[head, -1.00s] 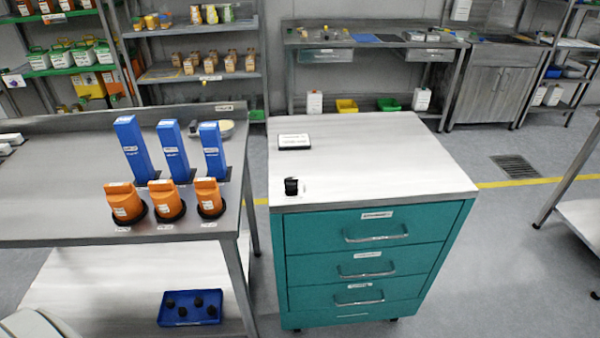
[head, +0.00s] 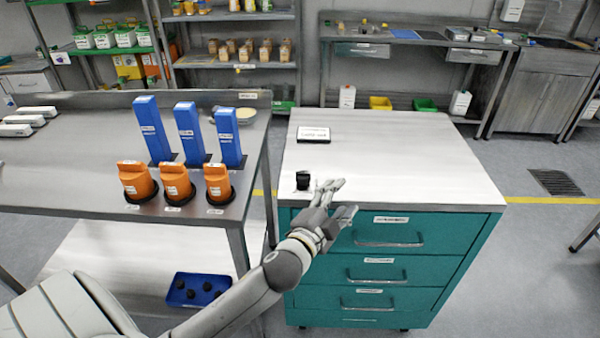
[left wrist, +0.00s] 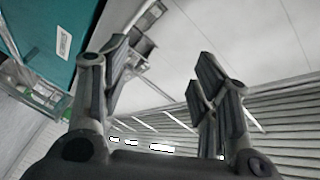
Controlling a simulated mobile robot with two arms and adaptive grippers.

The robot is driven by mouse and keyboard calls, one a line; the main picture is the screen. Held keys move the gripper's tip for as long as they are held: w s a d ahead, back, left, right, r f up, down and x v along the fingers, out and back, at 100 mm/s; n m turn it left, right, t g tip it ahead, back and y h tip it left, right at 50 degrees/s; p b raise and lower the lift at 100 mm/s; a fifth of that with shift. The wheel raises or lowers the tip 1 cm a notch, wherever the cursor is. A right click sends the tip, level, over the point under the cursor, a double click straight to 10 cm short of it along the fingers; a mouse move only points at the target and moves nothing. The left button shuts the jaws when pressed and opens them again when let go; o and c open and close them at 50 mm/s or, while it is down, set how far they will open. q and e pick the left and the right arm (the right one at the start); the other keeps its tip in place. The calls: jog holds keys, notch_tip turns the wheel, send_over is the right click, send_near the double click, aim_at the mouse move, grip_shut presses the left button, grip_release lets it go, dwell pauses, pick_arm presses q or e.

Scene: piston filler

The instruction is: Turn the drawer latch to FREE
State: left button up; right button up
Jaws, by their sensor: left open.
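The drawer latch, a small black knob (head: 302,180), stands on the front left corner of the teal cabinet's white top (head: 390,160). I cannot read its setting. My left gripper (head: 342,197) is open and empty at the cabinet's front edge, just right of the knob and apart from it. In the left wrist view its two fingers (left wrist: 160,95) are spread with nothing between them. The teal cabinet (head: 470,250) shows at the upper left of that view, but the knob does not. My right gripper is in neither view.
A metal table (head: 60,190) on the left holds blue boxes (head: 189,134) and orange containers (head: 176,184). A blue tray (head: 200,290) with black knobs is on its lower shelf. A small label plate (head: 313,134) lies at the back of the cabinet top, which is otherwise clear.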

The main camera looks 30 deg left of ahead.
pick_arm(q)
jog(key=w+d+r+m+t+h, duration=0.1)
jog(key=w+d+r+m+h, duration=0.1)
jog(key=d+r+m+h, duration=0.3)
jog(key=w+r+m+t+h, duration=0.2)
jog(key=r+m+h, duration=0.1)
jog(key=r+m, duration=0.35)
jog(key=m+g+y, duration=0.4)
jog(key=m+g, duration=1.3)
jog(key=m, duration=0.5)
send_near(302, 175)
jog(key=p+x, duration=0.1)
jog(key=x, duration=0.7)
jog(key=shift+w+f, duration=0.25)
jog(key=shift+f, duration=0.05)
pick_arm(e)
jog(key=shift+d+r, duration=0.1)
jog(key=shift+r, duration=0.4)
